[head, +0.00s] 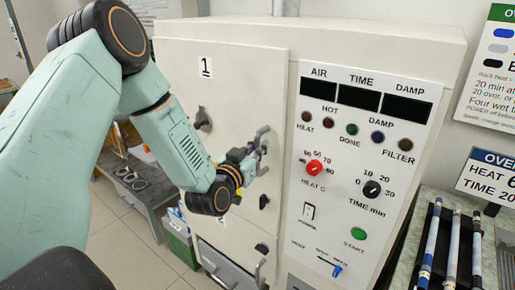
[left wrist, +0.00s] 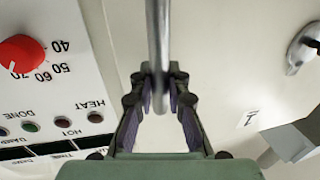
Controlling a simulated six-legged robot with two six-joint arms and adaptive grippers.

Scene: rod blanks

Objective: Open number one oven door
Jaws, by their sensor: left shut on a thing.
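The oven door marked 1 (head: 240,85) is a cream panel at the left of the oven front, and it looks shut against the frame. Its grey bar handle (head: 263,133) stands at the door's right side. My left gripper (head: 257,153) is at this handle, shut on it. In the left wrist view, the handle bar (left wrist: 159,40) runs down between the two dark fingers of the gripper (left wrist: 158,78). The gripper hides part of the handle in the head view. My right gripper is not in view.
The control panel (head: 355,150), with knobs, lamps and dark displays, is just right of the door. A dark latch (head: 203,118) sits on the door's left. A lower door with a handle (head: 222,272) is below. A rack of rods (head: 452,250) stands at the right.

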